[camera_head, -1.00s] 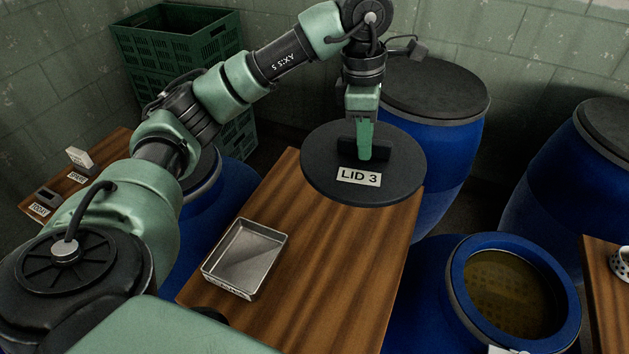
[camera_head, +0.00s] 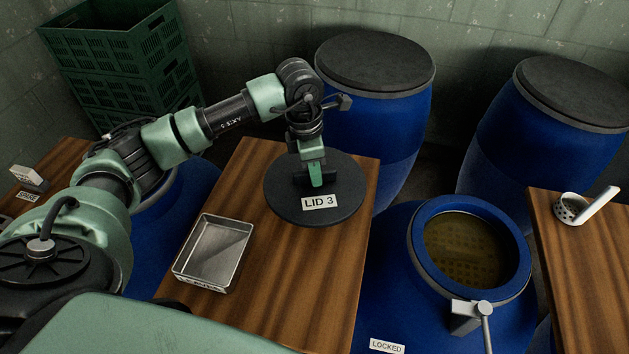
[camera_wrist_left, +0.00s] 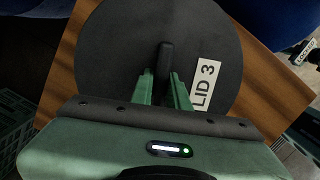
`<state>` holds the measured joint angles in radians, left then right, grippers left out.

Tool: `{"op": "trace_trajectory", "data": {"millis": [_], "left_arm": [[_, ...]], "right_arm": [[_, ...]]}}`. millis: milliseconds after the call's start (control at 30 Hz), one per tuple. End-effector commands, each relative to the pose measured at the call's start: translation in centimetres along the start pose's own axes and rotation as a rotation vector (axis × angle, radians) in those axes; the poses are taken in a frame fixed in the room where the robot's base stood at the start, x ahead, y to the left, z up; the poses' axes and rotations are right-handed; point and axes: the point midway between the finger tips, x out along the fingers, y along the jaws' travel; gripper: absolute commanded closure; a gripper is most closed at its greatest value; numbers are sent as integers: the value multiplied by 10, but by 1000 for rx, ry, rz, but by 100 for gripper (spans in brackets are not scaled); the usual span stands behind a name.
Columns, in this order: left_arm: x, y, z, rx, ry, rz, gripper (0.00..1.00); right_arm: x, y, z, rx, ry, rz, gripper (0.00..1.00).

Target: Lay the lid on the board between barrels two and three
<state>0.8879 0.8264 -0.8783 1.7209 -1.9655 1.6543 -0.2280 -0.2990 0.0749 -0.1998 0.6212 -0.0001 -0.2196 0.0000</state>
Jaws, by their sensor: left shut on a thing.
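The black round lid (camera_head: 284,206), labelled LID 3, is level over the far half of the wooden board (camera_head: 285,290). My left gripper (camera_head: 316,185) is above the lid and shut on its upright handle. The left wrist view shows the fingers (camera_wrist_left: 168,88) at the handle of the lid (camera_wrist_left: 110,50). I cannot tell whether the lid's underside touches the board. The board lies between a blue barrel (camera_head: 192,200) at left, partly hidden by my arm, and an open blue barrel (camera_head: 400,280) at right, filled with brownish liquid.
A metal tray (camera_head: 236,275) sits on the near left of the board. Two closed blue barrels (camera_head: 370,130) (camera_head: 500,150) stand at the back. Green crates (camera_head: 120,45) are stacked at back left. A LOCKED label (camera_head: 387,346) is in front.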

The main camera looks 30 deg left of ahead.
Motion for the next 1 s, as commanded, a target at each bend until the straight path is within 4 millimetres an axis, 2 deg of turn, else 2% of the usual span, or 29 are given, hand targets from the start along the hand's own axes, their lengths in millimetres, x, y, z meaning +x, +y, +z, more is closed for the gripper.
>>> {"op": "trace_trajectory", "data": {"millis": [167, 400, 767, 800, 833, 1000], "left_arm": [[12, 0, -2, -1, 0, -1, 100], [44, 0, -5, 0, 1, -1, 100], [49, 0, -6, 1, -1, 2, 100], [48, 0, -6, 0, 0, 1, 73], [48, 0, -6, 0, 1, 0, 64], [48, 0, -6, 0, 1, 0, 62]], "right_arm": [[-3, 0, 0, 0, -1, 0, 100], [-9, 3, 1, -2, -3, 3, 100], [-3, 5, 3, -3, -5, 6, 100], [-5, 5, 3, -3, -5, 6, 100], [-5, 5, 3, -3, -5, 6, 100], [-5, 5, 3, -3, -5, 6, 100]]}}
